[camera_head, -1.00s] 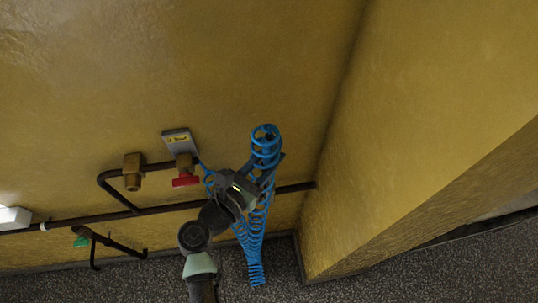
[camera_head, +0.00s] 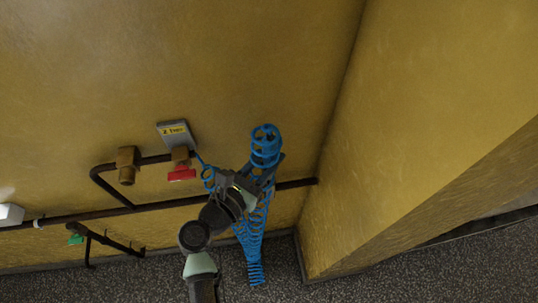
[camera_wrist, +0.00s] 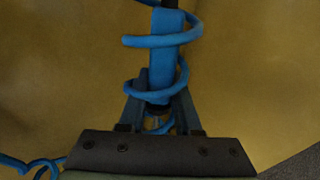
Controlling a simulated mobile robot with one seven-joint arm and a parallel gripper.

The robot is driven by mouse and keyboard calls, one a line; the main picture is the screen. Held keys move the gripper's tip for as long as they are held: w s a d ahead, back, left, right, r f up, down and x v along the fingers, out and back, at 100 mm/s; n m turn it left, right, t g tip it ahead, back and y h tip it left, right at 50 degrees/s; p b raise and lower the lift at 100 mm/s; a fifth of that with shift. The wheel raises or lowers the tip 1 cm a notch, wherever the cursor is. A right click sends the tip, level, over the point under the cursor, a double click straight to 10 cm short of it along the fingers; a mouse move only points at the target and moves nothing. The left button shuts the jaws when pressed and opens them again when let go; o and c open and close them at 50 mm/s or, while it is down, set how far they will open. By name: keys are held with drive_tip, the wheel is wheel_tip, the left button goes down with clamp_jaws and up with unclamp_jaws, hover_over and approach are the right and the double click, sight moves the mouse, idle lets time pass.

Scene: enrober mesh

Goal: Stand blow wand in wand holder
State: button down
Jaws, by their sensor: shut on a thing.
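The blow wand shows in the wrist view as a straight blue body (camera_wrist: 166,70) with a dark end at the top. Its lower end is between the fingers of my gripper (camera_wrist: 158,112), which is shut on it. Loops of blue coiled hose (camera_wrist: 190,38) pass around the wand. In the head view my gripper (camera_head: 262,180) is in front of the wall, among the coils of the blue hose (camera_head: 265,145). The hose hangs on down below the gripper. I cannot make out the wand holder in either view.
A dark pipe (camera_head: 150,208) runs along the yellow wall behind my gripper. A red-handled valve (camera_head: 181,173), a brass fitting (camera_head: 128,165) and a labelled grey plate (camera_head: 176,134) are left of it. A yellow wall corner stands close on the right.

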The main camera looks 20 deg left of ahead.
wheel_tip(320, 180, down, 8)
drive_tip(key=b, duration=0.6)
drive_tip(key=shift+r+b, duration=0.25)
drive_tip(key=shift+b, duration=0.15)
drive_tip(key=c, duration=0.5)
unclamp_jaws()
drive_tip(key=shift+s, duration=0.1)
drive_tip(key=b+v, duration=0.2)
drive_tip(key=v, duration=1)
drive_tip(key=shift+s+a+r, duration=0.1)
drive_tip(key=shift+s, duration=0.25)
